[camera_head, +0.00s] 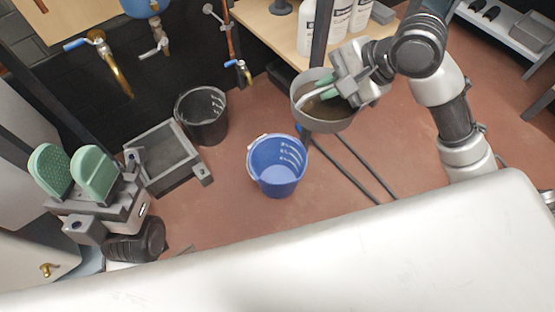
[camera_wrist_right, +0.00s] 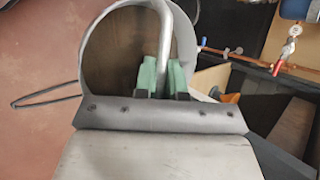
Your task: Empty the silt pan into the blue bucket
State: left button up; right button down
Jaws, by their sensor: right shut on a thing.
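The silt pan (camera_head: 334,122) is a round grey pan with brown silt inside, held up to the right of the blue bucket and roughly level. My right gripper (camera_head: 336,88) is shut on its pale handle. In the right wrist view the pan (camera_wrist_right: 186,40) shows with the green fingertips of the gripper (camera_wrist_right: 162,78) around the handle. The blue bucket (camera_head: 277,168) stands upright on the floor and looks empty, with white marks inside. My left gripper (camera_head: 74,172) has green fingers spread apart, at the far left, away from the pan and bucket, with nothing between them.
A black bucket (camera_head: 203,118) stands behind and left of the blue one. A grey tray-like box (camera_head: 165,158) lies near my left gripper. Taps and pipes (camera_head: 107,62) are on the back wall. A wooden bench (camera_head: 270,28) holds white bottles.

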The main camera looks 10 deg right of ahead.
aim_at(276, 162)
jog(key=k+j, duration=0.2)
jog(key=k, duration=0.25)
jog(key=k+j, duration=0.2)
jog(key=k, duration=0.25)
jog(key=k+j, duration=0.2)
jog(key=k, duration=0.3)
